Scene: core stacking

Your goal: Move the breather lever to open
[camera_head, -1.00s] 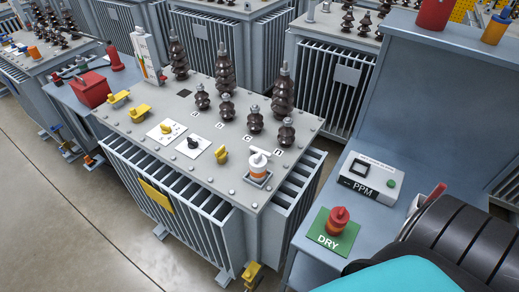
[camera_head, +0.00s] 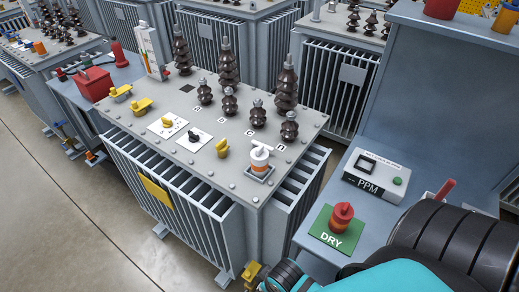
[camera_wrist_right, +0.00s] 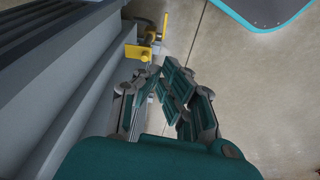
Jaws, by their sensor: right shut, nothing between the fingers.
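A white and orange breather (camera_head: 259,163) with a white T-shaped lever (camera_head: 261,147) stands on the front right corner of the grey transformer's top (camera_head: 195,180). My right arm comes in from the lower right of the head view, and its gripper is out of that view. In the right wrist view my right gripper (camera_wrist_right: 170,90) is shut and empty, low beside the transformer's grey fins and over the concrete floor. The breather is not in the wrist view. My left gripper is in neither view.
A yellow valve (camera_head: 252,272) sits low at the transformer's front; it also shows ahead of the fingers in the wrist view (camera_wrist_right: 143,50). A bench at right holds a PPM box (camera_head: 375,177) and a red-capped cup on a green DRY pad (camera_head: 328,238). Tall brown bushings (camera_head: 287,85) stand behind the breather.

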